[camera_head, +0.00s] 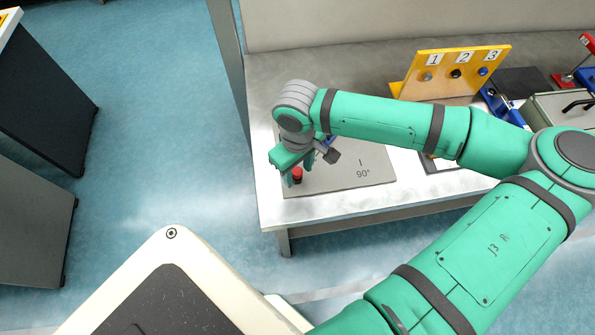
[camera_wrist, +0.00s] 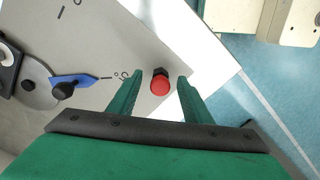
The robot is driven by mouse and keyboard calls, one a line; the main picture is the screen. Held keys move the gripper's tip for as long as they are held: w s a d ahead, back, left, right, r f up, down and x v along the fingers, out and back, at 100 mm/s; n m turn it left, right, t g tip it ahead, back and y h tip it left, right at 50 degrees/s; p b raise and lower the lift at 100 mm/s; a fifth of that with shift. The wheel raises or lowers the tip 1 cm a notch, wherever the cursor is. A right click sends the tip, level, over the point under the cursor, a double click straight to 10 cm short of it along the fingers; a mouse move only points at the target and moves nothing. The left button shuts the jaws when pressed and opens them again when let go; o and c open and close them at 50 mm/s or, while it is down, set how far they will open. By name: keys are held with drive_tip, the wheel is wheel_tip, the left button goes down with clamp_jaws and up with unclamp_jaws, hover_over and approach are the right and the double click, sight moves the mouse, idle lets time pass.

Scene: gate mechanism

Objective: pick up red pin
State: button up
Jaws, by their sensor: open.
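The red pin (camera_head: 297,173) has a round red top on a dark base and stands near the front left corner of the grey plate. In the wrist view the red pin (camera_wrist: 160,84) lies between the two green fingers, closer to the right one, with gaps on both sides. My gripper (camera_head: 292,178) is open and points down at the pin from above. The fingers also show in the wrist view (camera_wrist: 157,88). Whether the fingertips are level with the pin is hard to tell.
The grey plate (camera_head: 345,182) carries a "90°" mark and a dial with a blue pointer (camera_wrist: 72,80) beside the pin. A yellow board (camera_head: 420,75) numbered 1 to 3 stands behind. A red and blue clamp (camera_head: 575,70) is at the far right. The table's front edge is close to the pin.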

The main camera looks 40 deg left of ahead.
drive_tip(key=shift+f, duration=0.1)
drive_tip(key=shift+c, duration=0.7)
clamp_jaws()
